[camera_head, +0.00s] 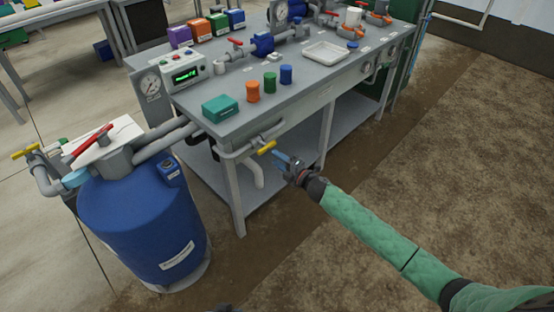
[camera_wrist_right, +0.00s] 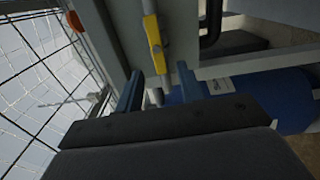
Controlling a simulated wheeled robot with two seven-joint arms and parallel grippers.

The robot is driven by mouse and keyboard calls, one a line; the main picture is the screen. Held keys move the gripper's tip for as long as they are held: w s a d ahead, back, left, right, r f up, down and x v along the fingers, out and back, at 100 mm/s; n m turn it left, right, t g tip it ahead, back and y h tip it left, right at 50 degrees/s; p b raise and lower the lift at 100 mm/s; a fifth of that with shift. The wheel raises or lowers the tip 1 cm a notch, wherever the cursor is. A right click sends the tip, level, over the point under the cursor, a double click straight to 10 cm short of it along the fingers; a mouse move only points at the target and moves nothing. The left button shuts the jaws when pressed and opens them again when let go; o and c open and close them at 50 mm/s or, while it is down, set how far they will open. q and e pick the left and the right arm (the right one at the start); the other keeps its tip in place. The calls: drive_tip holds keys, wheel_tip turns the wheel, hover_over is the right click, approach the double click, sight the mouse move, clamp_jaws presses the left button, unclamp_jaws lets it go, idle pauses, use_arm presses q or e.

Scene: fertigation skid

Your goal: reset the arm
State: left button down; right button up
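My right gripper (camera_head: 283,160) reaches in from the lower right of the head view on a green-sleeved arm. Its blue fingertips are just right of a yellow valve handle (camera_head: 267,147) under the front edge of the bench. In the right wrist view my right gripper (camera_wrist_right: 158,88) shows two blue fingers spread apart, with nothing held between them. The yellow handle (camera_wrist_right: 153,40) stands ahead of the gap between them, apart from the fingers as far as I can see. My left gripper is in neither view.
The grey bench (camera_head: 300,105) carries a teal box (camera_head: 220,108), orange, green and blue cylinders, a white tray (camera_head: 325,54) and a controller (camera_head: 185,76). A blue tank (camera_head: 145,220) stands at the left. The brown floor (camera_head: 440,170) at the right is clear.

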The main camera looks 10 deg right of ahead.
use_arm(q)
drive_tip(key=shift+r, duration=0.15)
